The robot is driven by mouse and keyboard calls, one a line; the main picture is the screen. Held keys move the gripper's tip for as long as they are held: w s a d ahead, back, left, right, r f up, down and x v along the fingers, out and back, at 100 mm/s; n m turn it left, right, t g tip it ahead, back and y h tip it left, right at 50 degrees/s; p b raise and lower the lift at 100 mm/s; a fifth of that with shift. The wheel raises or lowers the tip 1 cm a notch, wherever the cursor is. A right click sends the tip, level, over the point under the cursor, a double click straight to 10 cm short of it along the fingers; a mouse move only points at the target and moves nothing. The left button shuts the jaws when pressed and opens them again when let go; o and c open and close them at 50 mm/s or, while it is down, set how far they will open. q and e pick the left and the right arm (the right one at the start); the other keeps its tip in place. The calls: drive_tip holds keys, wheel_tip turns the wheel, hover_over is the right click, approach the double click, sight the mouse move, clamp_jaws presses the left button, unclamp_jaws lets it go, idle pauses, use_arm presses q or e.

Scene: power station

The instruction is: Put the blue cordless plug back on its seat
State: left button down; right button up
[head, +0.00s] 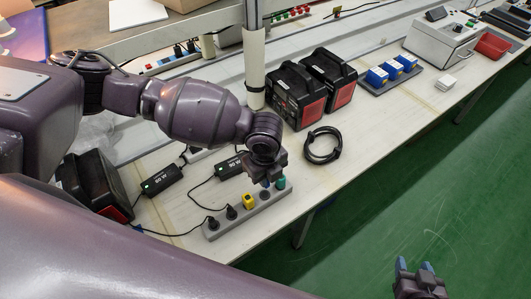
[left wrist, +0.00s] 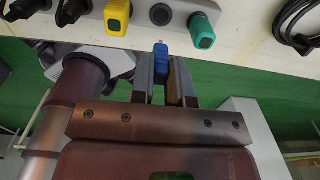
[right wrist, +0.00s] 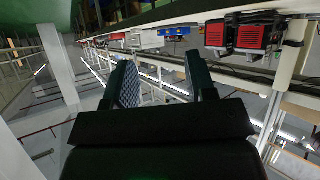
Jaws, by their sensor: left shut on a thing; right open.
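A blue plug (left wrist: 160,62) is held between the fingers of my left gripper (left wrist: 161,75), seen in the left wrist view. My left gripper (head: 266,180) is above the grey socket strip (head: 222,228) in the head view, where I cannot make out the plug clearly. An empty round seat (left wrist: 160,14) lies between a yellow plug (left wrist: 117,15) and a green plug (left wrist: 202,32). In the left wrist view the plug's tip shows just below the strip, apart from the seat. My right gripper (head: 416,270) is open and empty over the green floor; its fingers (right wrist: 160,75) show apart in the right wrist view.
Black plugs (head: 231,213) with cables sit on the strip's left end. Black adapters (head: 162,180), a coiled black cable (head: 322,145), red-black units (head: 297,95) and blue blocks (head: 377,76) stand on the white bench. Bare bench lies right of the strip.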

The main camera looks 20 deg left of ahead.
use_arm(q)
drive_tip(key=shift+w+a, duration=0.2)
drive_tip(key=shift+w, duration=0.1)
drive_tip(key=shift+w+a, duration=0.1)
drive_tip(key=shift+s+f+b, duration=0.2)
drive_tip(key=shift+f+b, duration=0.2)
drive_tip(key=shift+b, duration=0.05)
drive_tip(key=shift+f+b, duration=0.3)
wheel_tip(320, 180, down, 4)
drive_tip(key=b, duration=0.3)
drive_tip(key=shift+f+b, duration=0.1)
drive_tip(key=shift+b, duration=0.25)
drive_tip(key=shift+w+f, duration=0.1)
drive_tip(key=shift+f, duration=0.35)
use_arm(e)
wheel_tip(320, 180, down, 7)
drive_tip(key=s, duration=0.2)
drive_tip(key=shift+d+g, duration=0.2)
drive_tip(key=shift+g, duration=0.2)
drive_tip(key=shift+f, duration=0.15)
drive_tip(key=shift+w, duration=0.1)
